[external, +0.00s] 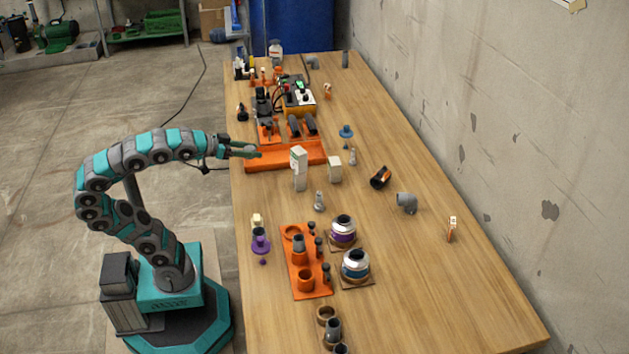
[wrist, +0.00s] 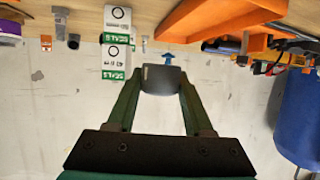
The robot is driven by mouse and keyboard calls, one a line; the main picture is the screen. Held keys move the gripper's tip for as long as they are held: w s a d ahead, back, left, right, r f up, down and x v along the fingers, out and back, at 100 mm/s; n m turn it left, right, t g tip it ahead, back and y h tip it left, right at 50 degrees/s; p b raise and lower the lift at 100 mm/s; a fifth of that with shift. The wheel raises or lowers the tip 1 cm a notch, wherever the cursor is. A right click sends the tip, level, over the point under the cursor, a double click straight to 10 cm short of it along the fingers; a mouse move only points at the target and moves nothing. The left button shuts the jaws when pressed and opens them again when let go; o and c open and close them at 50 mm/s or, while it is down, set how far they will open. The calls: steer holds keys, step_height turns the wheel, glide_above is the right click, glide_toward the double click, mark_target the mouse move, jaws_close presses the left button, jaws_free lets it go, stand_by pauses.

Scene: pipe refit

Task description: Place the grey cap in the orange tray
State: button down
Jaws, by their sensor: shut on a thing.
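My gripper (external: 244,150) is at the left edge of the bench, at the left end of the orange tray (external: 285,158). In the wrist view its two green fingers (wrist: 162,84) are shut on the grey cap (wrist: 163,78), a dark grey rounded piece between the fingertips. The tray also shows at the upper right of the wrist view (wrist: 225,18), apart from the cap in that picture. The height of the cap above the tray is hard to judge.
An orange rack (external: 304,262) is nearer. The bench's right side is mostly clear.

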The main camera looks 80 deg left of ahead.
steer(key=s+a+n+y, duration=0.2)
steer(key=s+a, duration=0.2)
steer(key=a, duration=0.1)
glide_above(284, 156)
steer(key=d, duration=0.5)
steer(key=f, duration=0.2)
steer(key=shift+w+a+f+g, duration=0.1)
steer(key=shift+a+f+g, duration=0.1)
steer(key=shift+f+g, duration=0.1)
steer(key=shift+f+b, duration=0.3)
steer(key=shift+f, duration=1.4)
steer(key=shift+f+b, duration=0.35)
steer(key=shift+f, duration=0.1)
steer(key=shift+f, duration=0.2)
steer(key=shift+c, duration=1.4)
jaws_free()
